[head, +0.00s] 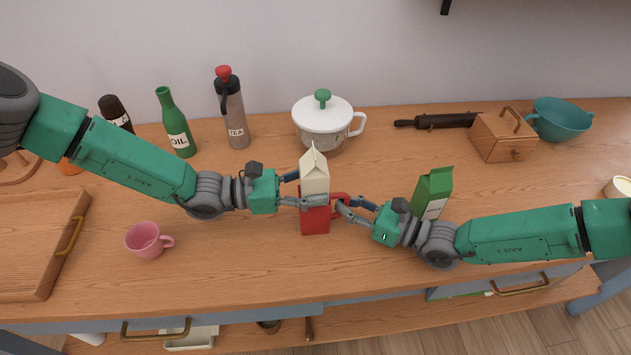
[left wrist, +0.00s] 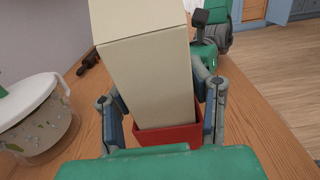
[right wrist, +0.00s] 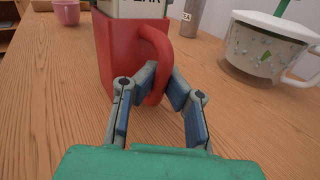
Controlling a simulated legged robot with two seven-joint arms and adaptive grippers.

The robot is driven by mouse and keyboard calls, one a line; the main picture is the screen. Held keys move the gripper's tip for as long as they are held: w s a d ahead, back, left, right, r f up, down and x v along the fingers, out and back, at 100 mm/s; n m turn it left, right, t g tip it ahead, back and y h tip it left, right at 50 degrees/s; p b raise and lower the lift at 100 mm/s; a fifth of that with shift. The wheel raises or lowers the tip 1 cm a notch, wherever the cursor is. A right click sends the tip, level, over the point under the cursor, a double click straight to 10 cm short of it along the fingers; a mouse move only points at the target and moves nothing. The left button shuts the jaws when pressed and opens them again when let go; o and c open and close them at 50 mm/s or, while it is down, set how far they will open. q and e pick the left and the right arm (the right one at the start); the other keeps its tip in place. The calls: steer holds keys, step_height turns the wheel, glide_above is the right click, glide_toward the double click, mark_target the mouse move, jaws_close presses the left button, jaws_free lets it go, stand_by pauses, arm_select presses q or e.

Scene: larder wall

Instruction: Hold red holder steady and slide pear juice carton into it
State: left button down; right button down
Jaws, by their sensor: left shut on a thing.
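The cream pear juice carton (head: 315,178) stands upright with its lower end inside the mouth of the red holder (head: 315,221). The carton (left wrist: 150,80) also shows in the left wrist view, with the red rim (left wrist: 170,135) around its base. My left gripper (head: 303,201) is shut on the carton from the left, just above the rim. My right gripper (head: 343,203) is at the holder's handle from the right. In the right wrist view its fingers close around the red handle (right wrist: 160,60). How deep the carton sits is hidden by the holder's walls.
A green carton (head: 433,193) stands behind my right forearm. A white lidded pot (head: 322,122), a tea flask (head: 233,113) and an oil bottle (head: 176,125) stand at the back. A pink cup (head: 147,240) is at left front. The counter in front of the holder is clear.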

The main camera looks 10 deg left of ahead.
arm_select(q)
steer(key=shift+f, duration=0.6)
steer(key=c, duration=0.7)
jaws_free()
steer(key=shift+f, duration=0.1)
steer(key=shift+a, duration=0.1)
steer(key=v, duration=1.1)
steer(key=shift+a, duration=0.4)
arm_select(e)
steer(key=c, duration=1.6)
jaws_free()
steer(key=shift+c, duration=0.2)
